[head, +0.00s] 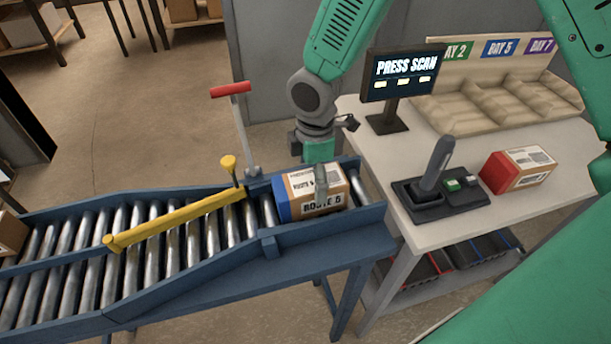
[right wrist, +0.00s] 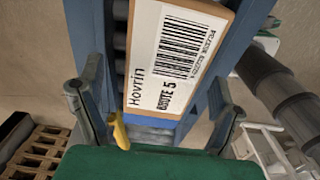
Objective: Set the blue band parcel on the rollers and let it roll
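The blue band parcel (head: 318,200) is a brown box with a blue left end and a "ROUTE 5" label. In the head view it lies on the rollers at the conveyor's right end, between the blue side rails. My right gripper (head: 320,182) is just over it, one finger overlapping the box in that view. In the right wrist view the parcel's labelled face (right wrist: 175,55) shows beyond the widely spread fingers (right wrist: 153,100), with gaps beside it; the gripper is open. My left gripper is not in view.
A yellow bar (head: 180,219) crosses the rollers left of the parcel. A red-handled lever (head: 231,90) stands behind the conveyor. Right, a table (head: 410,235) holds a scanner stand (head: 435,170), a red-ended parcel (head: 518,168), a "PRESS SCAN" screen (head: 403,73) and sorting bins (head: 490,100).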

